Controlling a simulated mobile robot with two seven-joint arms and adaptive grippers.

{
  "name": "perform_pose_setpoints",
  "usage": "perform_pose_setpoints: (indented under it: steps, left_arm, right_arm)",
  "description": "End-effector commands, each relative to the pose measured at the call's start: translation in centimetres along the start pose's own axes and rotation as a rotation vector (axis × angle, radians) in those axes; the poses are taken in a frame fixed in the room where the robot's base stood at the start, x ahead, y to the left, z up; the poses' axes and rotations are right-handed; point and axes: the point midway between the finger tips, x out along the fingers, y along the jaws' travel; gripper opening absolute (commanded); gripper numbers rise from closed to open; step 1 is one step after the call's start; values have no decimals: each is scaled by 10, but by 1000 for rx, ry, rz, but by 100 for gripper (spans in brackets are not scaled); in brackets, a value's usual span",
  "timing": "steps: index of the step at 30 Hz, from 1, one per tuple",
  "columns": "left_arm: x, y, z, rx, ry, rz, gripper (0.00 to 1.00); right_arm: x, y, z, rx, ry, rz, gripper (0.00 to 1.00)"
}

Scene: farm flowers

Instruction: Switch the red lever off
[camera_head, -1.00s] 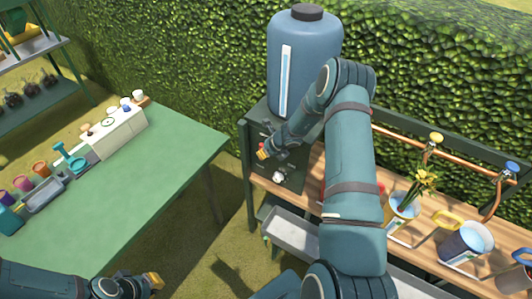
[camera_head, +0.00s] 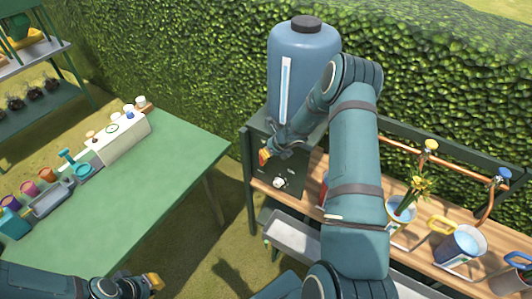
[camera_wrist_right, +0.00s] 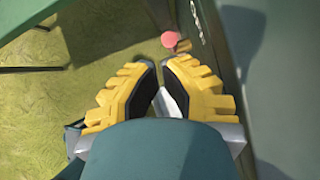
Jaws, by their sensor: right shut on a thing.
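The red lever's round, pinkish-red knob (camera_wrist_right: 170,39) shows in the right wrist view, just beyond my fingertips and beside the dark green panel. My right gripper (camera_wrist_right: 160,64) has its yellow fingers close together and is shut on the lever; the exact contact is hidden. In the head view, my right gripper (camera_head: 265,157) is at the front of the dark panel (camera_head: 293,183) below the blue tank (camera_head: 302,75), and the lever cannot be made out. My left gripper (camera_head: 152,283) is low at the left, away from the panel; its jaw gap is unclear.
A green table (camera_head: 150,185) at left holds a white box (camera_head: 120,138) and several coloured pots. The wooden bench (camera_head: 410,247) at right carries a flower pot (camera_head: 400,234), a blue bucket (camera_head: 460,246) and copper pipes. Grass lies between table and bench.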

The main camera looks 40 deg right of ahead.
Motion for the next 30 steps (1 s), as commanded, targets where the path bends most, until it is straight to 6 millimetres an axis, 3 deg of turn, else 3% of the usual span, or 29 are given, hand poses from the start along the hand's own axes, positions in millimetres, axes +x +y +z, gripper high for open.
perform_pose_setpoints:
  steps: [3,10,30]
  left_arm:
    - [-1,1,0,1,-1,0,0]
    - [0,0,0,1,-1,0,0]
    - [0,0,0,1,-1,0,0]
  right_arm:
    - [-22,5,8,-1,-1,0,0]
    - [-42,13,13,-2,1,1,0]
    - [-44,15,12,-8,4,4,0]
